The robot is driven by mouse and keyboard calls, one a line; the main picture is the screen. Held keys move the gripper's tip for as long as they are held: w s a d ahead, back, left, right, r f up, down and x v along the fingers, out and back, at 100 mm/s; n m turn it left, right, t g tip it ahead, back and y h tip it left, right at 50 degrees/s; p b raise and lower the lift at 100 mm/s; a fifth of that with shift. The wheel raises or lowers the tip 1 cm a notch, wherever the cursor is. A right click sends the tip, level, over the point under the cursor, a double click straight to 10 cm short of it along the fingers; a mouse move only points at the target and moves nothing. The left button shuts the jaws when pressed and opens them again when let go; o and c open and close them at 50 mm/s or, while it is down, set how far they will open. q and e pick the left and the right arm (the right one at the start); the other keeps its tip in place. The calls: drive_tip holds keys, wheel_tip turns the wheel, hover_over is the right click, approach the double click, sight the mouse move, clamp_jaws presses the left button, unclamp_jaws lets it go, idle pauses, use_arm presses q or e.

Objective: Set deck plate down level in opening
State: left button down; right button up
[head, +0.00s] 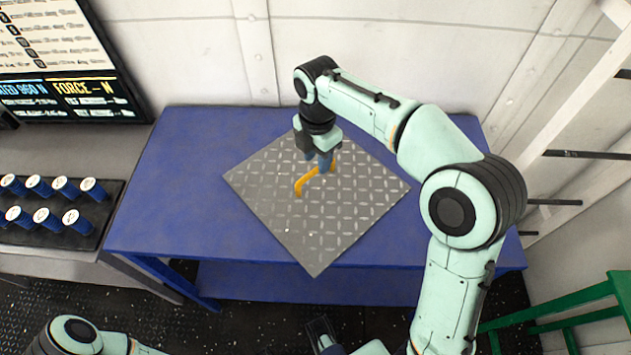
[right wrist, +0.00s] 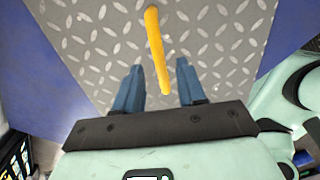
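The deck plate (head: 340,225) is a grey square with a raised tread pattern and lies turned like a diamond on the blue table. A yellow-orange bar handle (head: 299,186) is on its upper face. My right gripper (head: 322,168) is over the handle. In the right wrist view, its two blue fingers (right wrist: 158,95) are apart, with the handle (right wrist: 155,45) between them and a gap on each side. My left gripper (head: 322,335) seems to show partly at the bottom edge; its fingers are not clear. I see no opening in these views.
The blue table (head: 190,190) has clear room left of the plate. A black rack (head: 100,225) with several blue, white-topped cylinders stands at far left. A wall (head: 370,40) is behind the table. A green frame (head: 590,295) stands at lower right.

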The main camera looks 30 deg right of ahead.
sight(316, 168)
drive_tip(key=f+b, duration=0.1)
drive_tip(key=f, duration=0.4)
drive_tip(key=shift+a, duration=0.2)
clamp_jaws()
drive_tip(key=shift+r, duration=0.1)
idle(1.0)
